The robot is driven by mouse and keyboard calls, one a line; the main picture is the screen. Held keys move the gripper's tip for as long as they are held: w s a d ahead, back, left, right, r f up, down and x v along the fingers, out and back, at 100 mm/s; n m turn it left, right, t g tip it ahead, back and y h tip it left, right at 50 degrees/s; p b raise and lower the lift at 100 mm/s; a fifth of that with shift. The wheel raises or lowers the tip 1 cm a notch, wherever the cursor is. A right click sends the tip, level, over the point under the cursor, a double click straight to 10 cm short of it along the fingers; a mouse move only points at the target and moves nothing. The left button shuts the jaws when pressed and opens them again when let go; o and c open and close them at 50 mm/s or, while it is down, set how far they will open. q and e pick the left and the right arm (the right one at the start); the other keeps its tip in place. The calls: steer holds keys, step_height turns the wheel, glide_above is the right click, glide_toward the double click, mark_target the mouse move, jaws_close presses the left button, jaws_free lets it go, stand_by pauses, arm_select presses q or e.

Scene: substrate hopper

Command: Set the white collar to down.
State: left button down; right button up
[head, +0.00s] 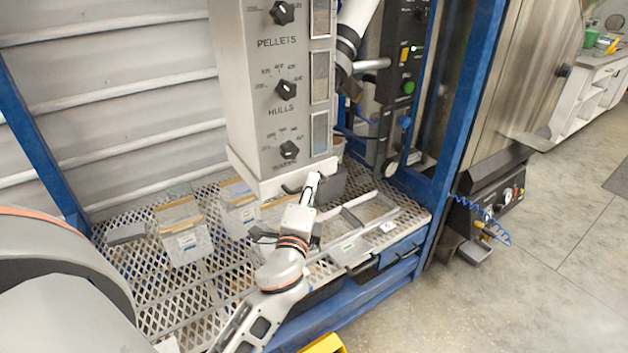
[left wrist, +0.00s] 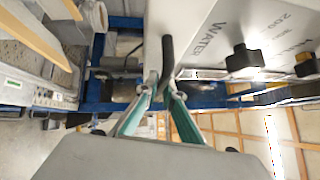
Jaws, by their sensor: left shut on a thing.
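The white collar (head: 247,177) wraps the bottom of the grey hopper column (head: 262,110), below the lowest knob (head: 289,149). A dark handle (head: 291,189) is on the collar's front edge. My left gripper (head: 309,187) reaches up to it from below. In the left wrist view, the black handle (left wrist: 167,57) runs to between the two teal fingers of my left gripper (left wrist: 161,90), which is shut on it. The fingers hide part of the handle.
Labelled bags (head: 183,232) stand on the perforated metal deck (head: 135,265) under and left of the column. A grey rail frame (head: 372,212) lies to the right of my left gripper. A blue frame post (head: 468,95) stands at the right.

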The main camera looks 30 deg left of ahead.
arm_select(q)
steer(key=shift+f, duration=0.7)
steer(key=shift+d+r, duration=0.1)
steer(key=c, duration=2.4)
jaws_free()
steer(key=shift+c, duration=0.2)
arm_select(e)
steer(key=shift+w+d+r, duration=0.1)
steer(key=shift+w+d, duration=0.1)
steer(key=shift+w, duration=0.05)
arm_select(q)
steer(key=shift+s, duration=0.15)
steer(key=v, duration=1.1)
steer(key=shift+s+d, duration=0.15)
steer(key=shift+s, duration=0.25)
